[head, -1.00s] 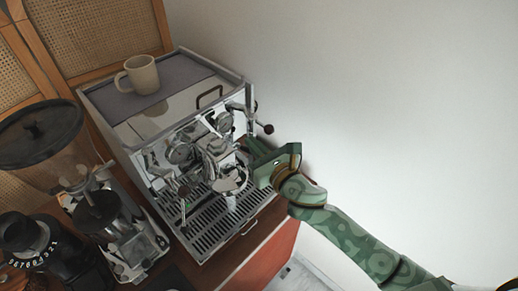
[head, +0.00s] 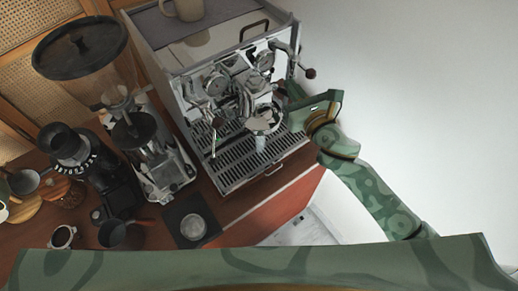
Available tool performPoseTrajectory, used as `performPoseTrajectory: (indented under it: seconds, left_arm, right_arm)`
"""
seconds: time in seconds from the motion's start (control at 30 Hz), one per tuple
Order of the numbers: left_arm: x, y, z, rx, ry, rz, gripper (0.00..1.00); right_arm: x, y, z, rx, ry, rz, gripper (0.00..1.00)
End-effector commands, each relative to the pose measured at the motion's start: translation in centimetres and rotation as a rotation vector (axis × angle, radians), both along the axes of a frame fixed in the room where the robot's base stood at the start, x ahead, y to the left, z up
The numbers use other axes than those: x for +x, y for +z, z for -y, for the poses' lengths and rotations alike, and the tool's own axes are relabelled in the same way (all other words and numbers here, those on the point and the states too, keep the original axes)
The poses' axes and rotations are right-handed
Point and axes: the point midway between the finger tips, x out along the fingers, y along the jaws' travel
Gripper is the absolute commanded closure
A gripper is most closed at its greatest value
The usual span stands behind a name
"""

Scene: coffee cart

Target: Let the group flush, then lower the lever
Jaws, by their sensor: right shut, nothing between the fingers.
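The chrome espresso machine (head: 190,48) stands in the upper middle of the head view. Its round group head (head: 262,121) sticks out at the front above the slotted drip tray (head: 240,160). A pale, clear streak, which looks like water, shows just below the group. My right gripper (head: 287,97) is shut and empty, its fingertips close against the right side of the group. The lever is hard to make out there, partly hidden by the fingers; I cannot tell its angle or whether I touch it. My left gripper is out of view.
A dark-knobbed handle (head: 309,73) sits right of the group, close above my gripper. A mug (head: 187,9) stands on the machine. A grinder (head: 135,125), a metal cup on a dark mat (head: 180,212) and portafilters stand left. The white wall side is free.

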Motion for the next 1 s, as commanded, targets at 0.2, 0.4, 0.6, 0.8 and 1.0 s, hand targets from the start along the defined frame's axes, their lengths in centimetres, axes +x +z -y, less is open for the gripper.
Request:
performPoseTrajectory:
  seconds: [0.2,0.4,0.6,0.8,1.0]
  left_arm:
    - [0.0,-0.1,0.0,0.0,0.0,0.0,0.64]
    - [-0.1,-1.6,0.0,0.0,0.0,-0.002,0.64]
    - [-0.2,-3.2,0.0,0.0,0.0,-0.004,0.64]
    - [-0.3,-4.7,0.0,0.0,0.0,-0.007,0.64]
    - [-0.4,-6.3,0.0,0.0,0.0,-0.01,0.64]
  right_arm:
    - [0.0,-0.1,0.0,0.0,0.0,0.0,1.0]
    - [0.0,-1.8,0.0,-0.001,0.0,0.0,1.0]
    - [0.0,-3.6,0.0,0.0,0.0,-0.001,1.0]
    - [0.0,-5.5,0.0,0.001,0.0,-0.001,1.0]
    - [0.0,-7.3,0.0,-0.001,0.0,-0.002,1.0]
